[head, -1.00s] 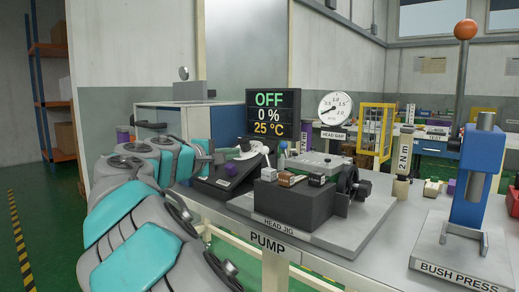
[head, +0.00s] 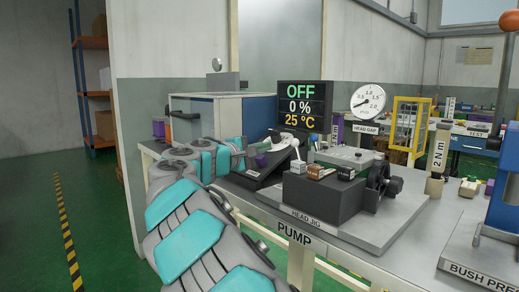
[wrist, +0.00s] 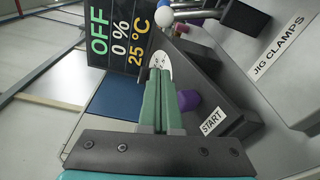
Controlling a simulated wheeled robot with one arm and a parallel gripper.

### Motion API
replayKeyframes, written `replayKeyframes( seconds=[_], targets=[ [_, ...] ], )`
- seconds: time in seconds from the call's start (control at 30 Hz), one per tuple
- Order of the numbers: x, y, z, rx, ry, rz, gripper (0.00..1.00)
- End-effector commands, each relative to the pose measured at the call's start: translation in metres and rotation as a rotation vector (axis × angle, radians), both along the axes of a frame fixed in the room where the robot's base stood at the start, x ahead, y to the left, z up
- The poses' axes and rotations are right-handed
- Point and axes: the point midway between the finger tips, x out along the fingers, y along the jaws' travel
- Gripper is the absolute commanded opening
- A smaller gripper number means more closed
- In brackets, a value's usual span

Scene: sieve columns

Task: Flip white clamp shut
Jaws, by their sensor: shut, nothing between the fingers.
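A small white part, apparently the white clamp's handle (head: 288,139), stands over a dark sloped panel (head: 262,180) left of the pump jig. I cannot tell the clamp's exact position. My gripper (wrist: 160,72) is shut and empty, its green fingers pressed together, apparently short of the ball. In the head view my gripper (head: 248,155) is small and partly hidden, left of the white part.
A purple piece (wrist: 188,99) sits right beside my fingers, near a START label (wrist: 213,121). The display (head: 304,104) reads OFF, 0 %, 25 °C. The head jig (head: 322,195) stands to the right on the bench. A gauge (head: 368,102) stands behind.

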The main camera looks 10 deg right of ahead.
Motion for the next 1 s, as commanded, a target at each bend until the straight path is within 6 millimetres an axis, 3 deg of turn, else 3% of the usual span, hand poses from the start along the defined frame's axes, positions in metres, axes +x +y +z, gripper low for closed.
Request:
replayKeyframes(
  seconds=[0.33,0.73,1.0],
  targets=[
    [0.039,-0.041,-0.003,0.002,0.002,-0.003,0.00],
    [0.009,-0.053,0.006,0.000,-0.002,-0.003,0.00],
    [0.003,-0.057,0.005,0.000,0.003,-0.001,0.00]
  ],
)
